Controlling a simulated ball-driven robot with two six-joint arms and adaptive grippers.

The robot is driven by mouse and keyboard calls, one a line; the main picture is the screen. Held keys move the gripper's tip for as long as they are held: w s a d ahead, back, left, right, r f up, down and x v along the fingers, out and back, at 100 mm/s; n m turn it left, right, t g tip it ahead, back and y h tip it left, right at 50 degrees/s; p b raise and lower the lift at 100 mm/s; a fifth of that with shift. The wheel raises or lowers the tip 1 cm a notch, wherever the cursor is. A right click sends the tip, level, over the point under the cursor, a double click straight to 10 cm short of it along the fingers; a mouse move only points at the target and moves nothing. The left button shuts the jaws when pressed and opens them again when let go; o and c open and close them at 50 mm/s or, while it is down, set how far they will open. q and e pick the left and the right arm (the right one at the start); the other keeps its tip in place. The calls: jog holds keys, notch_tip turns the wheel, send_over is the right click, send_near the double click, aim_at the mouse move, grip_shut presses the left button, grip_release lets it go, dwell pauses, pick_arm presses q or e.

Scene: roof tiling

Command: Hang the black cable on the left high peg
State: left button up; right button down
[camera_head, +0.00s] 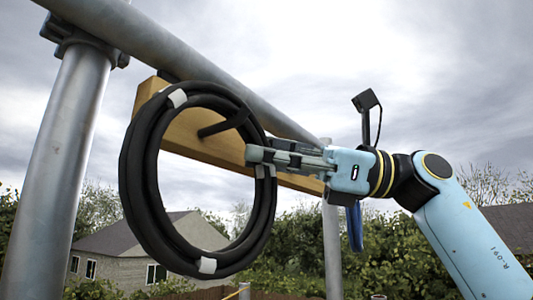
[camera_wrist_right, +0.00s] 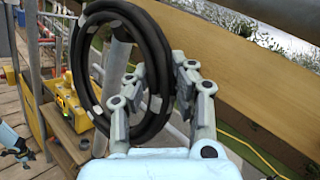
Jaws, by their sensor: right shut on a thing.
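The black cable (camera_head: 131,170) is a thick round coil with pale tape bands, hanging upright in front of the wooden board (camera_head: 185,135). My right gripper (camera_head: 262,158) is shut on the coil's right side. In the right wrist view, the black cable (camera_wrist_right: 162,45) stands between the fingers of my right gripper (camera_wrist_right: 158,85). A dark peg (camera_head: 222,124) on the board shows through the coil's opening; I cannot tell whether it passes through the ring. A light blue and black part at the lower left of the wrist view may be my left gripper (camera_wrist_right: 18,146), small and unclear.
A grey pipe (camera_head: 215,75) runs above the board, with an upright post (camera_head: 60,170) at the left. A blue cable (camera_head: 355,228) hangs behind my right gripper. In the wrist view, a yellow case (camera_wrist_right: 68,103) sits on a wooden box (camera_wrist_right: 75,135). Open air lies below the coil.

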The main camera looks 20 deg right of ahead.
jog(key=c, duration=1.1)
grip_release()
jog(key=shift+d+f, duration=0.1)
jog(key=shift+v, duration=3.7)
